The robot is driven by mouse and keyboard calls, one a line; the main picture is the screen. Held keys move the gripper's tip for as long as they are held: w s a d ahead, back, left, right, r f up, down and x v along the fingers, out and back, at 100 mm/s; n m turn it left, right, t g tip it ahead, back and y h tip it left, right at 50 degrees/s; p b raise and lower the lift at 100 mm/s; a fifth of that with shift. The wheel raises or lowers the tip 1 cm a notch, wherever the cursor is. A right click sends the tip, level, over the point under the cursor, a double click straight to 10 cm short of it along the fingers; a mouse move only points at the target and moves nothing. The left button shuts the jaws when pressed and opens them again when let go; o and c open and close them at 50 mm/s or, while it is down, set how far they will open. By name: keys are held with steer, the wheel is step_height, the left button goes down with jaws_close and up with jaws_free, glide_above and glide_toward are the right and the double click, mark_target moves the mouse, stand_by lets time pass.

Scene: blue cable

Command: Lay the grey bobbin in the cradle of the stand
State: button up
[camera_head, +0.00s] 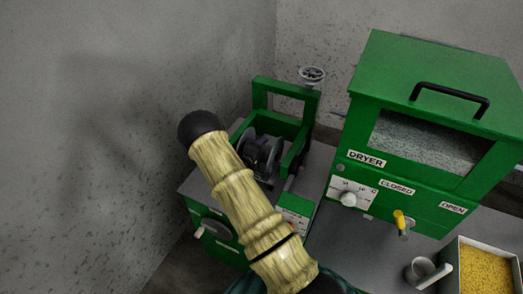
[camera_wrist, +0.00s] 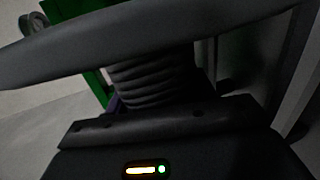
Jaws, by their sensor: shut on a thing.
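The grey bobbin fills much of the wrist view, with a broad dark flange (camera_wrist: 130,40) across the top and a ribbed core (camera_wrist: 155,78) below it. My gripper (camera_wrist: 160,120) is at the bottom of that view and is shut on the bobbin; its fingertips are not clearly seen. In the head view the bobbin (camera_head: 262,152) shows as a dark round shape inside the green frame of the stand (camera_head: 290,112), partly hidden behind my arm. Whether it rests in the cradle or is held just above it cannot be told.
A green dryer (camera_head: 430,120) with a black handle stands close on the right. A small handwheel (camera_head: 312,74) tops the stand's back. Walls close the left and back.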

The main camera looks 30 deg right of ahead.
steer(key=shift+f+b, duration=0.5)
steer(key=shift+f, duration=0.1)
stand_by(1.0)
steer(key=o, duration=1.6)
steer(key=shift+f, duration=0.15)
steer(key=shift+s+a, duration=0.1)
steer(key=b+v, duration=0.2)
steer(key=v, duration=1.5)
steer(key=shift+r, duration=0.2)
